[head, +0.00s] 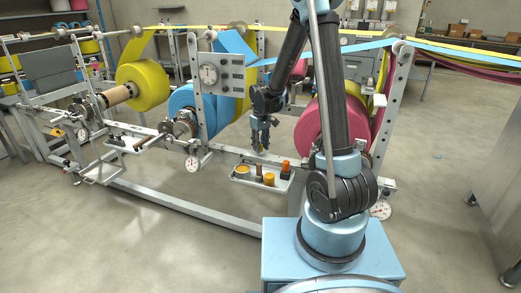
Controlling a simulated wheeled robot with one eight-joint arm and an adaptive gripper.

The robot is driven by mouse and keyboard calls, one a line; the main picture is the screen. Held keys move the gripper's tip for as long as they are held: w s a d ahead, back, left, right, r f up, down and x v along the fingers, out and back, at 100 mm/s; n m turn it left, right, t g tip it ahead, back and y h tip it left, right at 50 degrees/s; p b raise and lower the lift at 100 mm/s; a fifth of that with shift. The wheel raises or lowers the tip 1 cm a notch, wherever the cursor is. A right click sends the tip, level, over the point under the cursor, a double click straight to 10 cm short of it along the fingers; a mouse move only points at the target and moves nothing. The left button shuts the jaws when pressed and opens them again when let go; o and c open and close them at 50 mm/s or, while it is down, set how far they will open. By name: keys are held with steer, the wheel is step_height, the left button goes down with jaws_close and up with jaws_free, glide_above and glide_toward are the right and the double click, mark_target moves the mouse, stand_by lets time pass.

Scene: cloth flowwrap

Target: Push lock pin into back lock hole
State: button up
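My gripper (261,146) points down in the middle of the head view, just above the machine's front rail and behind a small tray (240,180). It is small in the picture, and I cannot tell whether its fingers are open or shut on something. No lock pin can be told for certain. The tray holds small orange, yellow and dark parts, among them an orange-topped part (286,167) and a yellow round part (269,179). The back lock hole cannot be made out.
A yellow roll (142,87), a blue roll (187,108) and a pink roll (322,127) hang on the machine frame. A gauge panel (221,78) stands left of my arm. Coloured webs run overhead. The floor in front of the long lower beam (190,208) is clear.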

jaws_close()
steer(key=shift+r, duration=2.5)
steer(key=c, duration=0.5)
jaws_free()
jaws_close()
